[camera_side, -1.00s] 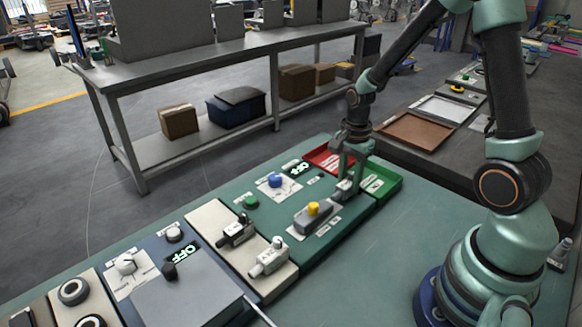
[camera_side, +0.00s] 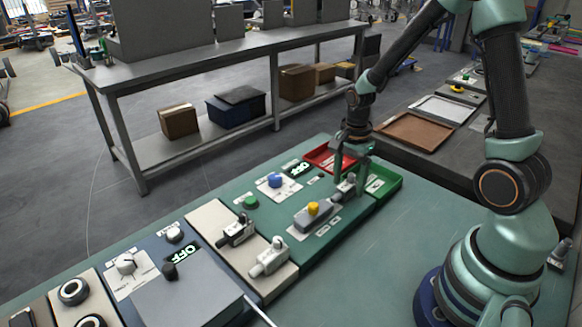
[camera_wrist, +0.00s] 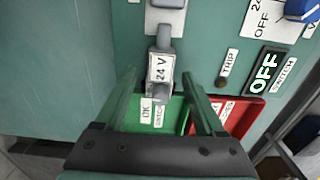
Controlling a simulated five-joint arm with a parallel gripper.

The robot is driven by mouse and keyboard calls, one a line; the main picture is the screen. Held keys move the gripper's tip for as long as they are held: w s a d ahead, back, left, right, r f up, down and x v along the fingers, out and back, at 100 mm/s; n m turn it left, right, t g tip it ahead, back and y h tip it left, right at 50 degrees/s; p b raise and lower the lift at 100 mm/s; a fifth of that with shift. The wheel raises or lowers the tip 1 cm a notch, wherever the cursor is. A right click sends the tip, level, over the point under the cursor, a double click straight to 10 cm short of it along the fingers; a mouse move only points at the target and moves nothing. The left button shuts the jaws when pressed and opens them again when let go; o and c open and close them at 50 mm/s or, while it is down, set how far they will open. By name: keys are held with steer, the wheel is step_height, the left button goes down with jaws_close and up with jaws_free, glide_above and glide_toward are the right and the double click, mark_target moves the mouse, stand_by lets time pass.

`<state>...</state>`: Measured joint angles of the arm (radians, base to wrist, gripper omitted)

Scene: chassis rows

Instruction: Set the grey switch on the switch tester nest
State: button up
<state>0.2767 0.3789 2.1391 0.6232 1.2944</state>
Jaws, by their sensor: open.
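A small grey switch with a "24 V" label (camera_wrist: 161,68) lies on the green panel beside the green tray. In the side view, the grey switch (camera_side: 346,187) is just below my gripper (camera_side: 350,176). In the wrist view, my gripper (camera_wrist: 160,90) is open, with its two fingers on either side of the switch's lower end; I cannot tell whether they touch it. A grey block with a yellow knob (camera_side: 313,210), seemingly the switch tester nest, sits on a white plate close by. Only an end of the block (camera_wrist: 166,4) shows in the wrist view.
The green tray (camera_side: 390,184) and red tray (camera_side: 322,152) border the panel's far end. A blue knob (camera_side: 276,180), a green button (camera_side: 251,202) and an "OFF" display (camera_wrist: 265,72) stand on the panel. A beige panel with two connector-like parts (camera_side: 270,258) adjoins it.

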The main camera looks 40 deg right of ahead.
step_height(320, 180, up, 12)
stand_by(0.6)
steer(key=shift+r, duration=0.15)
step_height(320, 180, up, 7)
stand_by(0.7)
stand_by(0.5)
steer(key=s+a+n+t, duration=0.5)
steer(key=a+n, duration=0.4)
steer(key=n, duration=0.9)
steer(key=shift+s+a+r+t, duration=0.25)
steer(key=shift+a+r+t, duration=0.05)
steer(key=shift+a+r, duration=0.05)
